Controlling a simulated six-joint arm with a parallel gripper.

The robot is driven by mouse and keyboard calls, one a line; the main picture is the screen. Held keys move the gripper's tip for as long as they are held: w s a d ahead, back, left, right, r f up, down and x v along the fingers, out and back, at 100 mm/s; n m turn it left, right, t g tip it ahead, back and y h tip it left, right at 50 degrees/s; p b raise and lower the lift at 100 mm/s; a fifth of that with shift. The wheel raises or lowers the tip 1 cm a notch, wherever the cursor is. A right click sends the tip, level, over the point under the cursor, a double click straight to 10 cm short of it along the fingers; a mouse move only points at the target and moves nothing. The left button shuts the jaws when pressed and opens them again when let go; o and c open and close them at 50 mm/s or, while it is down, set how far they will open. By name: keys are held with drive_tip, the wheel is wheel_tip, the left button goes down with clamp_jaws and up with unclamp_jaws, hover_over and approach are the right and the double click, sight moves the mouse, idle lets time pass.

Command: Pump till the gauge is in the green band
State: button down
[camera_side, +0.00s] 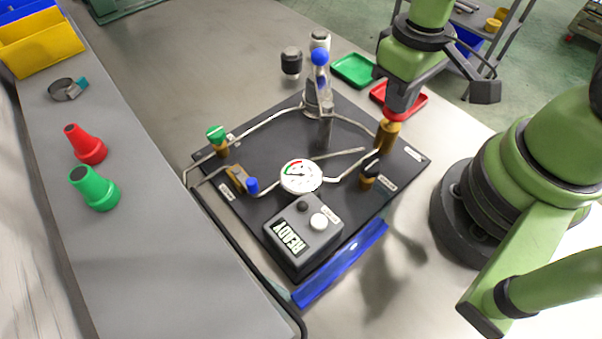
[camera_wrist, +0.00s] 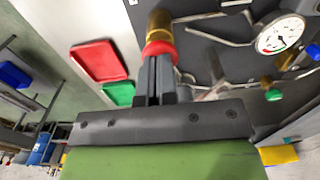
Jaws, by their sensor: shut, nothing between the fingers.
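The white round gauge (camera_side: 300,176) sits mid-panel on the dark board (camera_side: 270,150); it also shows in the wrist view (camera_wrist: 281,35). Its face has coloured bands and a dark needle, too small to read surely. That brass fitting (camera_side: 387,135) stands at the board's right side. I cannot tell whether the fingers touch the collar.
A box reading READY (camera_side: 300,235) has a black and a white button. Red (camera_side: 405,98) and green (camera_side: 353,70) trays lie behind.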

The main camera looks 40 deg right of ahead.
drive_tip(key=shift+f, duration=0.6)
drive_tip(key=shift+r, duration=2.35)
drive_tip(key=shift+r, duration=0.2)
drive_tip(key=s+r+m+t+y, duration=0.1)
drive_tip(key=s+r+m+t, duration=0.1)
drive_tip(key=r, duration=0.6)
drive_tip(key=s+r+m+t+y, duration=0.1)
drive_tip(key=s+r+m+t, duration=0.1)
drive_tip(key=r+t, duration=0.3)
wheel_tip(320, 180, up, 4)
drive_tip(key=shift+s, duration=0.6)
